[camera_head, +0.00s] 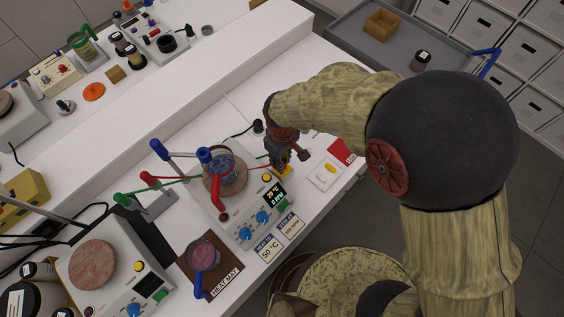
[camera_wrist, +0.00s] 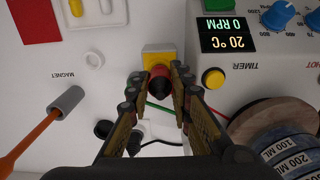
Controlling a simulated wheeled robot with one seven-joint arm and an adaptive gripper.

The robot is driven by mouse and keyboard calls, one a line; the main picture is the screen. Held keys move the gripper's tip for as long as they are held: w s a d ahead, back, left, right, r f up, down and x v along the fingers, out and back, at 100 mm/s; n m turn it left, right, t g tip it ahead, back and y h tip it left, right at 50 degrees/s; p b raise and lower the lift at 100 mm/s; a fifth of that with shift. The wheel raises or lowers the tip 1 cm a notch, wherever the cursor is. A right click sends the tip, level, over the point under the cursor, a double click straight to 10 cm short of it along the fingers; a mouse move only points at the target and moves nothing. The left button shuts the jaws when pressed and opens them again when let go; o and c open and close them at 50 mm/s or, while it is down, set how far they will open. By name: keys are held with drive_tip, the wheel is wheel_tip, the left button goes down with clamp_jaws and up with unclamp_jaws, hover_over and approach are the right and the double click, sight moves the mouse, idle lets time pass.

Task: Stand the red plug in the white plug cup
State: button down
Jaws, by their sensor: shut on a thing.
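My gripper (camera_wrist: 158,88) is shut on the red plug (camera_wrist: 160,72), with a finger on each side of its dark lower body. In the wrist view the plug overlaps a yellow and grey block (camera_wrist: 160,55); I cannot tell whether they touch. A small white round piece (camera_wrist: 94,59), which may be the white plug cup, sits on the white bench left of the plug. In the head view my gripper (camera_head: 282,162) is low over the bench, right of the stirrer plate, and hides the plug.
The stirrer plate (camera_wrist: 250,80) with a display stands close on the right, with a glass beaker (camera_wrist: 290,150) on it. An orange stick with a grey magnet end (camera_wrist: 66,101) lies left. A red mat (camera_head: 342,151) and white tray (camera_head: 325,172) lie nearby.

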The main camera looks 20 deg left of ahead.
drive_tip(key=shift+r+p, duration=0.4)
drive_tip(key=shift+r, duration=0.25)
drive_tip(key=shift+r+p, duration=1.45)
drive_tip(key=shift+r, duration=0.65)
